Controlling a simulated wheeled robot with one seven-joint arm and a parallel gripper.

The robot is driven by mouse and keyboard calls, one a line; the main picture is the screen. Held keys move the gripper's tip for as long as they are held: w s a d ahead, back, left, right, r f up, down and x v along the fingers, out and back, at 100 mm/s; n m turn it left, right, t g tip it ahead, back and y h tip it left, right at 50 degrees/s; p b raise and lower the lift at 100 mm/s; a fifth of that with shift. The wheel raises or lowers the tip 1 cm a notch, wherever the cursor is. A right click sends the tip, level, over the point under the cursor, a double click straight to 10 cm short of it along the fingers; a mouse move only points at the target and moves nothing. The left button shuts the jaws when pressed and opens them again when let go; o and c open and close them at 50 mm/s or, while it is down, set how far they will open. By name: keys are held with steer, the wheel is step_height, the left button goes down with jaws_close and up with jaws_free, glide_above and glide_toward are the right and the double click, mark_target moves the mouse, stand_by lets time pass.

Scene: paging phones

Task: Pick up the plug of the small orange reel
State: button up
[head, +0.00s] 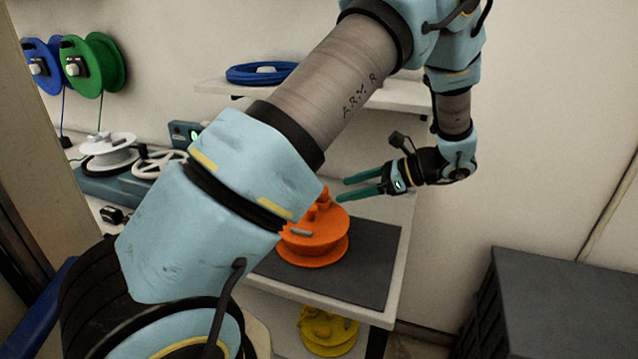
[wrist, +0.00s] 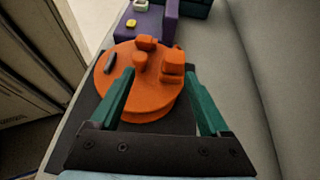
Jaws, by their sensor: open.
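The orange reel (head: 318,247) lies flat on a dark mat on the bench in the head view, partly behind my arm. It also fills the middle of the wrist view (wrist: 122,84). On its top stand a round orange hub (wrist: 140,62) and orange blocky pieces; the larger block (wrist: 172,67), right of the hub, looks like the plug, but I cannot tell for sure. My gripper (head: 343,190) is open and empty, just above and right of the reel top, fingers pointing left. In the wrist view its green fingers (wrist: 160,74) appear either side of hub and block.
The dark mat (head: 378,250) is clear right of the reel. A yellow reel (head: 328,335) sits below the bench top. A shelf with a blue coil (head: 260,75) hangs above. A black crate (head: 570,305) stands at right. A white reel (head: 110,152) is at left.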

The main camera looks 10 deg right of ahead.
mark_target(323, 189)
steer(key=shift+m+t, duration=0.6)
steer(key=w, duration=0.1)
steer(key=w+a+f+p, duration=0.1)
steer(key=w+a+p, duration=0.1)
steer(key=shift+w+a+f, duration=0.1)
steer(key=shift+a+f, duration=0.05)
steer(key=shift+f, duration=0.15)
steer(key=shift+y, duration=0.3)
steer(key=p+x, duration=0.3)
steer(key=x, duration=0.1)
steer(key=shift+w+a, duration=0.25)
steer(key=shift+w+a+f, duration=0.1)
steer(key=shift+a+f, duration=0.1)
steer(key=shift+f, duration=0.1)
jaws_close()
